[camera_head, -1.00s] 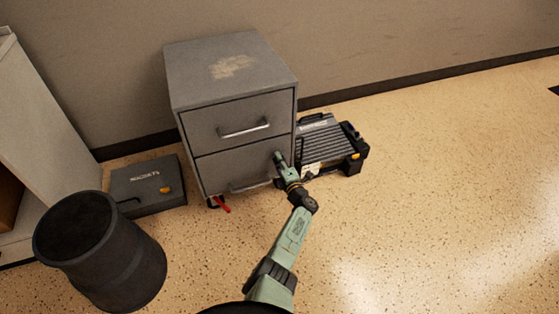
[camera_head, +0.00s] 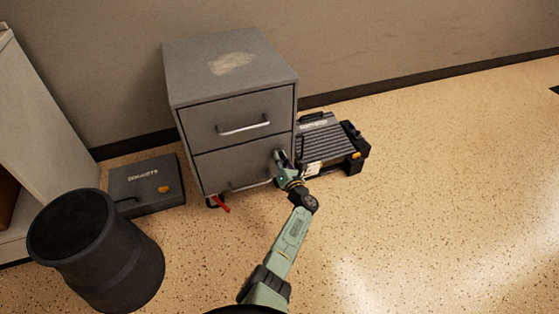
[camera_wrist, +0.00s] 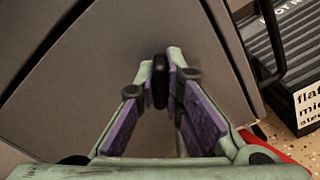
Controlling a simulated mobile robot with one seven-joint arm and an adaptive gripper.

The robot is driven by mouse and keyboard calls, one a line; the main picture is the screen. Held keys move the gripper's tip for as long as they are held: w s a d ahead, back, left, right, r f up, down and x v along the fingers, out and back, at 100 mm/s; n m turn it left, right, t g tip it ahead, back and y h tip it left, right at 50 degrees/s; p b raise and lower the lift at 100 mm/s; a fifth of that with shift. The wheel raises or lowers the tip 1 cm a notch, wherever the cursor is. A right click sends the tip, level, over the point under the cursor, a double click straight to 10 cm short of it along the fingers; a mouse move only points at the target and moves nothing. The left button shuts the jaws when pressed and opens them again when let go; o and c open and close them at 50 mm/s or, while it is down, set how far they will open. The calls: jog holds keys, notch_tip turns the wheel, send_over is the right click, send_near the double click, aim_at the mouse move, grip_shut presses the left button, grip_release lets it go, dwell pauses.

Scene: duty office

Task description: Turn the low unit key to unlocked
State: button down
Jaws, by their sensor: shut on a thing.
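The low unit is a grey two-drawer cabinet (camera_head: 232,123) standing against the wall, both drawers shut. My gripper (camera_head: 279,157) is at the upper right of its lower drawer front. In the wrist view my gripper (camera_wrist: 161,75) is shut on a small black upright piece, the key (camera_wrist: 160,88), at the cabinet front. The fingertips cover the key's sides, and the lock face behind it is hidden. I cannot read any lock marking. In the head view the key is hidden by my gripper.
A black ribbed case (camera_head: 330,145) lies close to the cabinet's right side. A dark flat box (camera_head: 147,184) and a black bin (camera_head: 97,255) are at left. A red lever (camera_head: 221,204) sticks out under the cabinet. Floor at right is clear.

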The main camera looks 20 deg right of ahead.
jog(key=n+b, duration=0.2)
jog(key=n, duration=0.3)
jog(key=shift+n, duration=0.4)
dwell(0.3)
jog(key=c, duration=1.7)
grip_release()
